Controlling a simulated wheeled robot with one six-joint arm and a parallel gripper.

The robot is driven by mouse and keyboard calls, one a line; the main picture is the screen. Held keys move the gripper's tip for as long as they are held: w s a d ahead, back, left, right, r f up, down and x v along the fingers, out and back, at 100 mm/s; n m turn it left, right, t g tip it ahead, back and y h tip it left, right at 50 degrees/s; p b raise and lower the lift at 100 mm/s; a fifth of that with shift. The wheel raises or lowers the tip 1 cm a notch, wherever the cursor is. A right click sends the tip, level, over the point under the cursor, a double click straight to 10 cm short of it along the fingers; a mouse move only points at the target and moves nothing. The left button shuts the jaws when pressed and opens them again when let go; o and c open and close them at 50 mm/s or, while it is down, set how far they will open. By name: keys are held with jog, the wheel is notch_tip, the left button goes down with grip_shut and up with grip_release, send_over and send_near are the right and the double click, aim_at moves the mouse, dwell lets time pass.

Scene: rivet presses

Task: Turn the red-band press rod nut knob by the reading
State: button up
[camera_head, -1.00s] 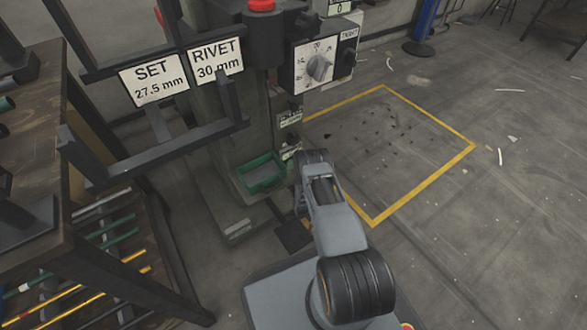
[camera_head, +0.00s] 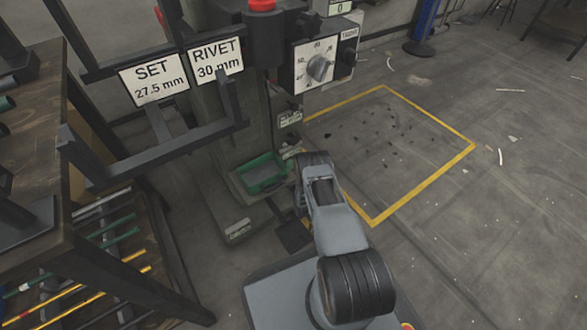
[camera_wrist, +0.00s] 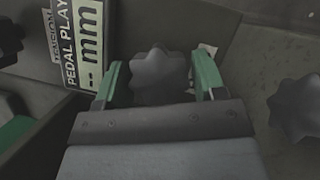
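A dark grey lobed knob (camera_wrist: 160,76) sits between the green-tipped fingers of my gripper (camera_wrist: 158,72) in the wrist view. The fingers are spread to either side of it; a narrow gap shows on the left, and the right finger looks close to its edge. Whether either touches is unclear. A label reading "PEDAL PLAY -- mm" (camera_wrist: 84,45) is at the upper left, its number blank. In the head view the press (camera_head: 222,130) has a red-topped cylinder (camera_head: 262,8). My gripper end is at the press's lower right, its fingers and the knob hidden there.
A second lobed knob (camera_wrist: 296,106) is at the wrist view's right edge. The press carries a dial panel (camera_head: 320,65), a green tray (camera_head: 262,174) and signs "SET 27.5 mm" (camera_head: 154,82) and "RIVET 30 mm" (camera_head: 216,60). A rack (camera_head: 100,235) stands left; yellow-marked floor (camera_head: 390,150) right is open.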

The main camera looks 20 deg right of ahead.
jog(key=shift+o, duration=0.8)
